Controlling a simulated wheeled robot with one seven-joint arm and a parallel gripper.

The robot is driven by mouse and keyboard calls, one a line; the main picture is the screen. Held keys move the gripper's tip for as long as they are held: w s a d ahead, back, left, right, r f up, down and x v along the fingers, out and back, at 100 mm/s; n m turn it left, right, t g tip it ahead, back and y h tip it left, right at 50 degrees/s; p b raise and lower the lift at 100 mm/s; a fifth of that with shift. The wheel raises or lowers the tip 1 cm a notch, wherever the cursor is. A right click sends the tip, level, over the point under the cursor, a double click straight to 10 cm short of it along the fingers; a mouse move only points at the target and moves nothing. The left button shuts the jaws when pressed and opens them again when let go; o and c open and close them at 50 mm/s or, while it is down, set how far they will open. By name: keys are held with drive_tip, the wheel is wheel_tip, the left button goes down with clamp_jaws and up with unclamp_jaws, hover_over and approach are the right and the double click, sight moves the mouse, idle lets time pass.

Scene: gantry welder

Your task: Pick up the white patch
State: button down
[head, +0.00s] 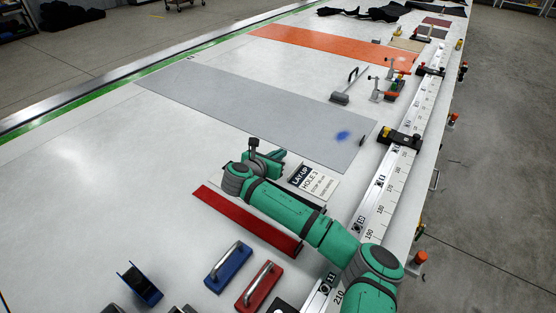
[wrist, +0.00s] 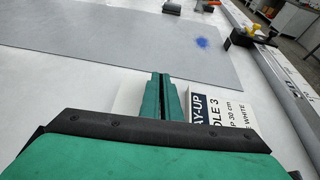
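A flat white piece (wrist: 130,97), which looks like the white patch, shows on the pale table in the wrist view, beside and partly behind my fingers. It is hard to make out against the table, and I cannot find it in the head view. My gripper (wrist: 161,76) has its two green fingers close together with only a thin dark line between them. They overlap the white piece in the picture; I cannot tell whether they touch it. In the head view my gripper (head: 277,156) is low over the table, left of the lay-up card (head: 314,182).
A grey sheet (head: 250,110) with a blue mark lies beyond my gripper. A red strip (head: 240,218) and blue and red handled blocks (head: 228,268) lie nearer. A ruler rail (head: 385,185) with clamps runs along the right edge. An orange sheet (head: 330,47) lies farther off.

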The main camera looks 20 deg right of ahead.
drive_tip(key=s+a+r, duration=0.1)
drive_tip(key=s+r, duration=0.8)
drive_tip(key=s, duration=0.4)
drive_tip(key=shift+s+a, duration=0.2)
drive_tip(key=shift+r, duration=0.1)
